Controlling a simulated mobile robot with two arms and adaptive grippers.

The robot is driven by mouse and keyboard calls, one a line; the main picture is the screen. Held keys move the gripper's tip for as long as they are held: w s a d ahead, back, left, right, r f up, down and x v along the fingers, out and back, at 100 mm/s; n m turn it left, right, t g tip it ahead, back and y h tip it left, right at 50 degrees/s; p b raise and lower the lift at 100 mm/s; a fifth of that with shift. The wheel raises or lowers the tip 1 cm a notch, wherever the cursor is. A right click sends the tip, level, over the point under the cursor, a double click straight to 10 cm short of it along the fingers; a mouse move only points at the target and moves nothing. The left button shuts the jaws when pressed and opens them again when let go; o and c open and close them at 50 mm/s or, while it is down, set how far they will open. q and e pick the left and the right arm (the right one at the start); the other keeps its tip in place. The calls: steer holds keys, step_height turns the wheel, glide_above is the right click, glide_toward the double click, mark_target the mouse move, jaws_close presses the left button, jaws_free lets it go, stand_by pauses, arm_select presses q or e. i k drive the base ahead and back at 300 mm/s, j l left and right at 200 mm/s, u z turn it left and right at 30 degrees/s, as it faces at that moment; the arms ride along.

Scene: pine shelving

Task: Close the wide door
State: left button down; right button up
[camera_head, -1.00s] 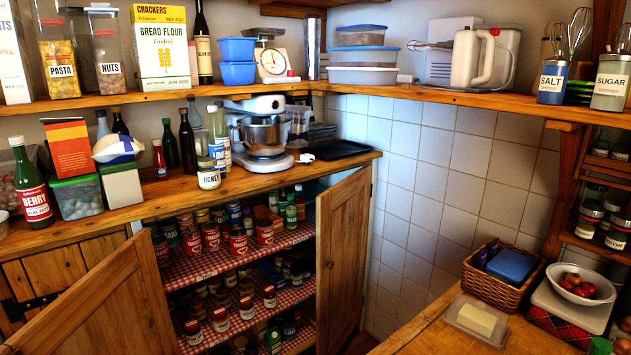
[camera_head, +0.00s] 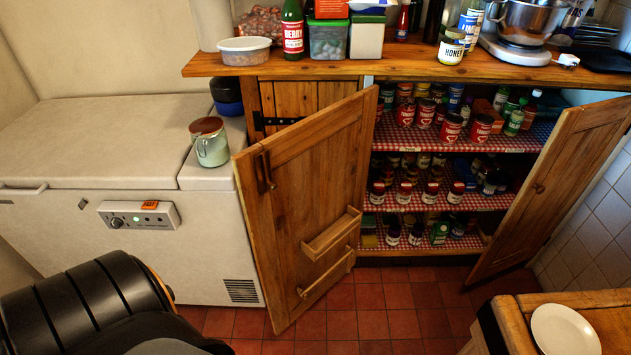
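The cupboard under the counter stands open with two wooden doors. The left door (camera_head: 303,205), which looks the wider, is swung out toward me and left. It has a wooden latch (camera_head: 264,172) near its outer top edge, and a small rack (camera_head: 332,235) and a wooden rail (camera_head: 327,273) low on it. The right door (camera_head: 560,180) is also open, angled out to the right. A black rounded part of my own body (camera_head: 90,305) fills the lower left corner. Neither gripper's fingers show in the head view.
Cans and jars fill the checked shelves (camera_head: 400,138). A wooden table with a white plate (camera_head: 565,329) is at lower right. Red floor tiles (camera_head: 375,325) are clear.

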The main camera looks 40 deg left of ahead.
mark_target(318, 164)
steer(key=j+z, duration=0.1)
steer(key=j, duration=0.4)
steer(key=k+j+z, duration=0.1)
steer(key=j, duration=0.35)
steer(key=k+j, duration=0.1)
steer(key=j, duration=0.4)
steer(key=k+j+z, duration=0.15)
steer(key=j, duration=0.35)
steer(key=j+z, duration=0.1)
steer(key=j, duration=0.35)
steer(key=k+j+z, duration=0.1)
steer(key=j, duration=0.35)
steer(key=k+j+z, duration=0.1)
steer(key=j, duration=0.35)
steer(key=k+j+z, duration=0.1)
steer(key=k+j, duration=0.15)
steer(key=j, duration=0.2)
steer(key=k+l+z, duration=0.15)
steer(key=l+z, duration=0.1)
steer(key=l, duration=0.25)
